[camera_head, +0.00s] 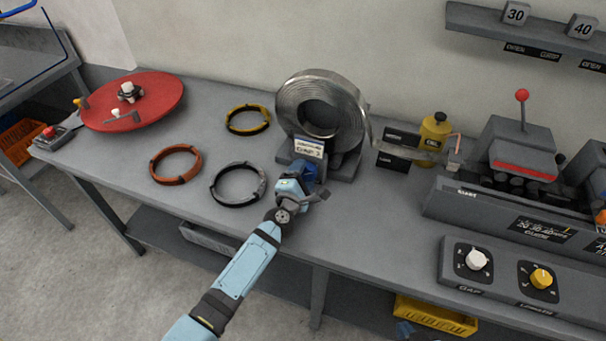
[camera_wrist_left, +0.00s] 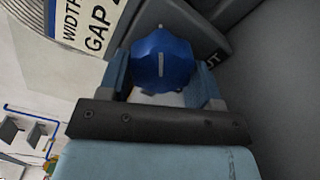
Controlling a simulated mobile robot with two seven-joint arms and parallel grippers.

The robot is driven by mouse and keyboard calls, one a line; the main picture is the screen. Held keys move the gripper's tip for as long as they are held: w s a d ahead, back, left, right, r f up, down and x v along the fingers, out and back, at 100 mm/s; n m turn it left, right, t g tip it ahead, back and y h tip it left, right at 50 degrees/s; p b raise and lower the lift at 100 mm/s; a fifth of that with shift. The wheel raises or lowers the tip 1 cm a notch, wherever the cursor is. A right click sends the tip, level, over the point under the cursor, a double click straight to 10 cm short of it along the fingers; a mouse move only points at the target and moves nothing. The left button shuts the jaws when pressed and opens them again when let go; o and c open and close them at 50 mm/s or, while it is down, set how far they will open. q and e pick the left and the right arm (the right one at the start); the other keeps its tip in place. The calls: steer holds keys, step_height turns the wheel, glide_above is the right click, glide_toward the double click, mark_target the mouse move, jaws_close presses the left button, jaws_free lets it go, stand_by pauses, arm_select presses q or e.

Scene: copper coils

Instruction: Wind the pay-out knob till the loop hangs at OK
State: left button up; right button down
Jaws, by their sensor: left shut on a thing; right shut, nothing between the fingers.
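My left gripper (camera_head: 306,180) is shut on the blue pay-out knob (camera_wrist_left: 162,60) at the foot of the coil stand. In the left wrist view the faceted knob sits between the fingers, with a pale line on its face. The fingers mostly cover it in the head view. The grey metal coil (camera_head: 290,103) stands upright on its stand (camera_head: 347,165). Its strip runs right past dark marker plates (camera_head: 393,160); their lettering is too small to read, so I cannot tell the loop's level against OK. My right gripper is not recognisable in view.
Yellow (camera_head: 247,106), orange (camera_head: 153,165) and dark grey (camera_head: 215,190) rings lie left of the stand. A red turntable (camera_head: 150,105) is further left. A machine with a red-knobbed lever (camera_head: 521,95) and a dial panel (camera_head: 510,300) stand right. The front middle of the bench is clear.

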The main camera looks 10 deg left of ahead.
arm_select(q)
steer(key=o, duration=0.9)
steer(key=shift+s, duration=0.2)
steer(key=p+v, duration=0.2)
steer(key=v, duration=1)
steer(key=shift+s, duration=0.25)
steer(key=shift+s+a, duration=0.2)
steer(key=shift+s, duration=0.3)
